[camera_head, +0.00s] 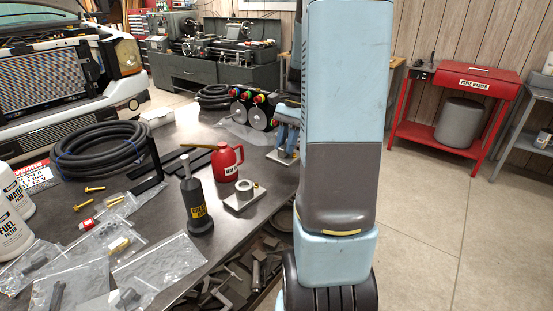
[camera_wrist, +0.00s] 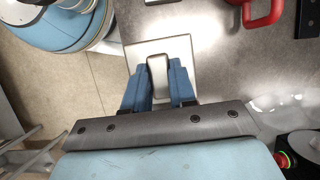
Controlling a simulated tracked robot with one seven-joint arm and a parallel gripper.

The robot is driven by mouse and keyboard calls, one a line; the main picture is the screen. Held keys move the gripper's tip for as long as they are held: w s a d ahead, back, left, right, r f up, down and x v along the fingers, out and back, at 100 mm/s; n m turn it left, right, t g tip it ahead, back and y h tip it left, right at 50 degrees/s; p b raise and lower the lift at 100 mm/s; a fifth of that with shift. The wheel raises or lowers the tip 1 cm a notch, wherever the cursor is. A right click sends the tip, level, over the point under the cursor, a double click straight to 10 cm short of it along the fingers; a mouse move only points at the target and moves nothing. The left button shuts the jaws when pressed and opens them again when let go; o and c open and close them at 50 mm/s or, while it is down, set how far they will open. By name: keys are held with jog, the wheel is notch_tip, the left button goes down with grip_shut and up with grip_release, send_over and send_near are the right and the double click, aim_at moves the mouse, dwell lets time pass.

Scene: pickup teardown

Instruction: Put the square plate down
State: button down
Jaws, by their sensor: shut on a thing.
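The square plate (camera_wrist: 184,50) is a pale metal plate with a raised grey block (camera_wrist: 157,72) at its middle. The blue fingers of my gripper (camera_wrist: 160,88) are shut on this block, one on each side. In the head view the plate (camera_head: 281,157) shows below my gripper (camera_head: 287,141), level-looking, at the right edge of the workbench (camera_head: 190,130). In the wrist view its left side lies over or very near the bench edge. I cannot tell whether it touches the bench top. My arm hides part of this area in the head view.
Another pale plate (camera_head: 243,203) bearing a metal ring stands nearer, beside a red can (camera_head: 227,163) and a black bottle-shaped tool (camera_head: 197,207). Gauges (camera_head: 258,116) stand behind my gripper. Bags and coiled hose (camera_head: 100,145) fill the left. Bare bench lies right of the plate in the wrist view.

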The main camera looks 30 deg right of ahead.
aim_at(279, 149)
jog(key=shift+w+a+f, duration=0.3)
jog(key=shift+w+f, duration=0.25)
jog(key=shift+f, duration=0.2)
jog(key=shift+w+a+f, duration=0.25)
jog(key=shift+w+f, duration=0.25)
jog(key=shift+f, duration=0.2)
jog(key=shift+w+f, duration=0.1)
jog(key=shift+f, duration=1.55)
jog(key=c, duration=0.9)
grip_release()
